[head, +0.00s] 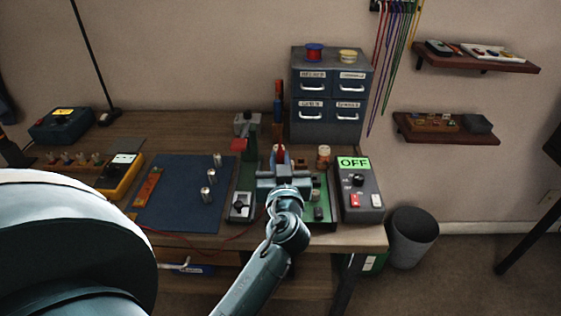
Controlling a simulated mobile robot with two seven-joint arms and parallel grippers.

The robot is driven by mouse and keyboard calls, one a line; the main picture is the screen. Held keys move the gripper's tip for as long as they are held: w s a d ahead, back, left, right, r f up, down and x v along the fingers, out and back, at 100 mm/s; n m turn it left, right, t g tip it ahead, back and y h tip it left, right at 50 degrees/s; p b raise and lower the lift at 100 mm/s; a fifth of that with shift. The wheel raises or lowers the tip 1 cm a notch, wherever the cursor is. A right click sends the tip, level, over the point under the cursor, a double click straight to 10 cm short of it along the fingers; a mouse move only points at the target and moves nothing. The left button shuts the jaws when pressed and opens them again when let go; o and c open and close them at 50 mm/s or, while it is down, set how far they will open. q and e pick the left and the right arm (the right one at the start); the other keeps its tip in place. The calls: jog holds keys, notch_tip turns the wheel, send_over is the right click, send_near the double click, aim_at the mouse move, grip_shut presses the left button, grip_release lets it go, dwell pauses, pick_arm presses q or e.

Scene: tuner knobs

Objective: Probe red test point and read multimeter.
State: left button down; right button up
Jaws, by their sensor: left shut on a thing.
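My left gripper (281,161) is over the green circuit board (322,192), at the right half of the bench. It is shut on a small red piece, seemingly the red probe (281,152). A thin red lead (205,247) curves along the bench front towards my gripper. The yellow multimeter (119,176) lies left of the blue mat; its display is too small to read. My gripper and wrist hide much of the board. I cannot make out the red test point or whether the probe touches anything. My right gripper is not in view.
Small metal cylinders (208,195) stand on the blue mat (182,208). A drawer cabinet (331,94) stands behind. A small grey device (241,206) lies left of my gripper. A bin (413,238) stands right of the bench.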

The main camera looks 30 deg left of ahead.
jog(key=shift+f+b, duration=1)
jog(key=shift+b, duration=0.1)
dwell(1.3)
